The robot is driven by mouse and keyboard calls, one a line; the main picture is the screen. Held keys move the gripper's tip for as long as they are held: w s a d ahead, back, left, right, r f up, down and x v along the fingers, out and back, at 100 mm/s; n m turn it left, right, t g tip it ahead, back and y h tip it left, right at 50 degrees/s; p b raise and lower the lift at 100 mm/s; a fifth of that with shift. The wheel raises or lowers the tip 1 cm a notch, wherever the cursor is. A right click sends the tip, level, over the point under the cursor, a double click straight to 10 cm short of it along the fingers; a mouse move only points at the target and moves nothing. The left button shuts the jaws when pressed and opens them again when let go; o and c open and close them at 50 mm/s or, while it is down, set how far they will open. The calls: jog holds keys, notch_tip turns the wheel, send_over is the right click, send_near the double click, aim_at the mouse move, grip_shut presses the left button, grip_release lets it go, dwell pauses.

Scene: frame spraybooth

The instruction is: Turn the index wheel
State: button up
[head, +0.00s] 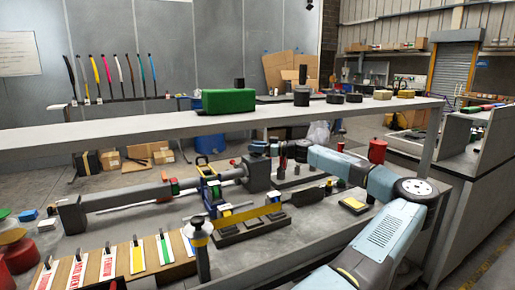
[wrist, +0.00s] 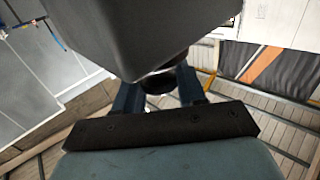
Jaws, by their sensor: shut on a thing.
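My gripper (head: 270,149) reaches in from the right below the long shelf, at the top of a dark block (head: 257,173) at the end of a long metal shaft. In the wrist view, its two blue fingers (wrist: 160,92) are shut on a dark round part (wrist: 161,80), which looks like the index wheel. A large dark body, seemingly the same block (wrist: 130,35), hides the upper part of that view and part of the wheel. In the head view, the wheel is too small and covered to make out its markings.
The grey shelf (head: 150,133) runs above the work area, bearing a green block (head: 228,101) and several dark cylinders. A yellow bar (head: 250,216) on dark stands lies in front of the shaft.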

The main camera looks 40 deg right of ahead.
jog(key=o, duration=1)
jog(key=shift+c, duration=0.2)
jog(key=v, duration=1.3)
jog(key=shift+s, duration=0.4)
jog(key=shift+d+f, duration=0.1)
jog(key=shift+d, duration=0.05)
